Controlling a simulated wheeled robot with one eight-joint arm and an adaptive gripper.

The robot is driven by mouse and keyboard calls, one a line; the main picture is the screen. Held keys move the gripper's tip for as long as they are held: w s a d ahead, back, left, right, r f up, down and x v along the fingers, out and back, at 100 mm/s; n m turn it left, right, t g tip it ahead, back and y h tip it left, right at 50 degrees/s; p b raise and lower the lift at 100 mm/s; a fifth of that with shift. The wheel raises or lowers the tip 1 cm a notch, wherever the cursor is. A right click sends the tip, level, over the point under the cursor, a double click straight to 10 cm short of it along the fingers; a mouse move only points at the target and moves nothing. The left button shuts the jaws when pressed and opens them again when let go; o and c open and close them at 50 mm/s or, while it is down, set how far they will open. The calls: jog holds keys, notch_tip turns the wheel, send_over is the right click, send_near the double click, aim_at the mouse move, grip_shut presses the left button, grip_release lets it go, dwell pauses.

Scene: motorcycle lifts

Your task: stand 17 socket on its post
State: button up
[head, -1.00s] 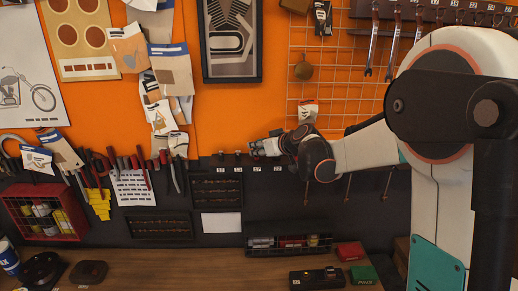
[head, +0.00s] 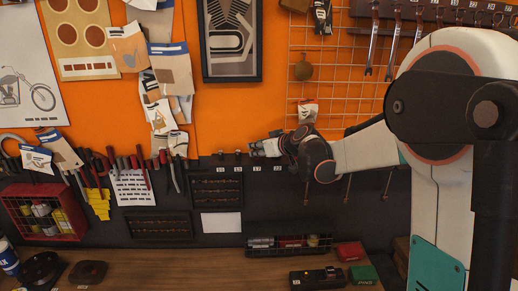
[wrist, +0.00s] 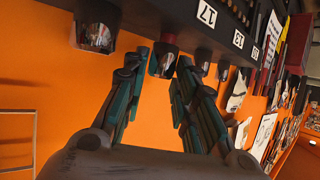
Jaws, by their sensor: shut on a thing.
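My gripper (head: 266,148) reaches in from the right to the dark rail (head: 208,163) on the orange wall. It is shut on a small metal socket (wrist: 163,64), which shows between its teal fingertips in the wrist view. That socket is at the rail, close to the label 17 (wrist: 207,14), with a dark red part (wrist: 169,41) against it. The post is hidden, and I cannot tell whether the socket is around it. A bigger socket (wrist: 97,34) is on one side; smaller sockets (wrist: 203,60) are on the other.
Two sockets (head: 238,155) stand on the rail left of my gripper. Pliers and screwdrivers (head: 133,163) hang farther left. A wire grid (head: 340,85) is above my arm. A wire basket (head: 290,245) and a black box (head: 317,278) are on the bench below.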

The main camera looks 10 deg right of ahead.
jog(key=shift+f+b, duration=0.45)
jog(key=shift+f, duration=0.1)
jog(key=o, duration=1.2)
jog(key=shift+c, duration=0.2)
jog(key=shift+s+r, duration=0.1)
jog(key=v, duration=1.1)
jog(key=shift+s, duration=0.4)
jog(key=shift+d+r, duration=0.1)
jog(key=shift+d, duration=0.05)
